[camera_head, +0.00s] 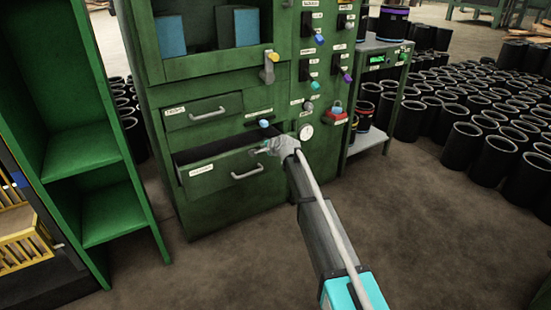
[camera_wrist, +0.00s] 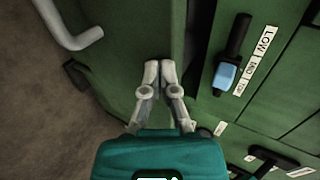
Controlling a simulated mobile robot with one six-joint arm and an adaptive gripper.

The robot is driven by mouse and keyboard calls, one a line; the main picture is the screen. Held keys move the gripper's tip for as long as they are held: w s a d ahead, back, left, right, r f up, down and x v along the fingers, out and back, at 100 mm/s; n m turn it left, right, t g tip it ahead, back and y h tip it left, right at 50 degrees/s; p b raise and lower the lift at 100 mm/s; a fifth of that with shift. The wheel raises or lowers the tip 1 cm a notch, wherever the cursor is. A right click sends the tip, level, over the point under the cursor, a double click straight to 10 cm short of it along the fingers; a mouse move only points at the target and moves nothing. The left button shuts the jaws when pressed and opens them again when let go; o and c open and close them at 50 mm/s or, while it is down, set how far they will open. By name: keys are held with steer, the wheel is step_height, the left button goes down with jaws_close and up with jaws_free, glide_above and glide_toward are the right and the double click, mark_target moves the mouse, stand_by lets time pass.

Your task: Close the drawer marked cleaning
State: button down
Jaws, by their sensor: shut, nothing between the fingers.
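The lower drawer (camera_head: 222,181) of the green cabinet is pulled out, and its dark inside shows behind its front. It has a grey bar handle and a small white label too small to read, so I cannot confirm which drawer is marked cleaning. The upper drawer (camera_head: 205,110) also has a label I cannot read. My gripper (camera_head: 262,148) is at the right end of the lower drawer's front. In the wrist view its fingers (camera_wrist: 158,68) are together and empty, over the green drawer front (camera_wrist: 115,75), with the handle at upper left. I cannot tell whether they touch it.
A blue-handled switch (camera_wrist: 227,72) is close to the right of my fingers in the wrist view. A gauge (camera_head: 306,132) and several switches are on the cabinet. A green shelf unit (camera_head: 85,150) stands left. Clear floor (camera_head: 240,270) lies in front.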

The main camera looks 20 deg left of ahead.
steer(key=w+a, duration=0.7)
steer(key=a, duration=0.1)
steer(key=shift+a, duration=0.15)
steer(key=shift+w+a+r, duration=0.1)
steer(key=shift+r, duration=0.05)
steer(key=d+f+p+v, duration=0.1)
steer(key=p+v, duration=0.4)
steer(key=v, duration=0.9)
steer(key=shift+s+f, duration=0.35)
steer(key=shift+f, duration=0.15)
